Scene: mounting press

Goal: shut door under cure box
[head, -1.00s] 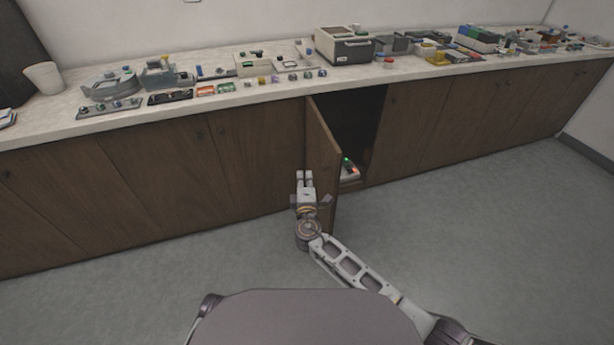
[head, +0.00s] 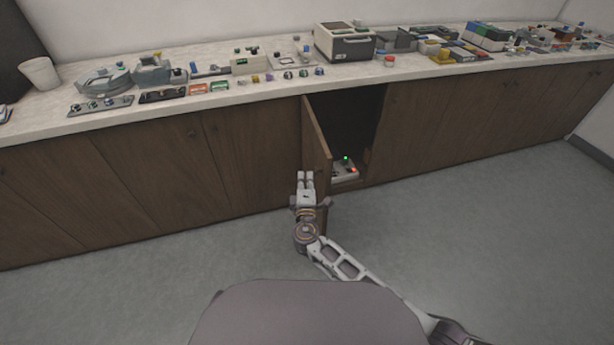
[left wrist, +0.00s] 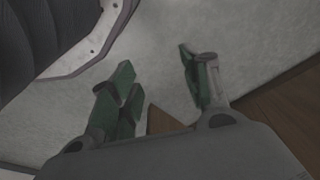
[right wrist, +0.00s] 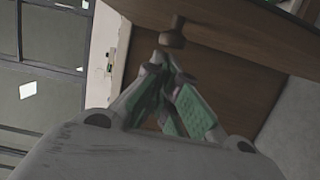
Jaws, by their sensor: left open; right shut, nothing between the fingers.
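The cure box (head: 344,42), white with a dark front, stands on the counter. Under it a brown cupboard door (head: 316,136) stands open, hinged at its left edge and swung out toward me. My right gripper (head: 305,175) is at the door's outer, left side, low down. In the right wrist view its fingers (right wrist: 165,66) are shut and empty, close to a round brown knob (right wrist: 174,34) on a wooden panel. I cannot tell whether they touch it. My left gripper (left wrist: 157,66) is open and empty above grey floor, and it is out of the head view.
Inside the dark cupboard sits a small device (head: 344,171) with green and red lights. The counter (head: 235,95) carries many tools and trays. Closed doors (head: 430,130) flank the opening. Grey floor (head: 500,230) is clear on the right.

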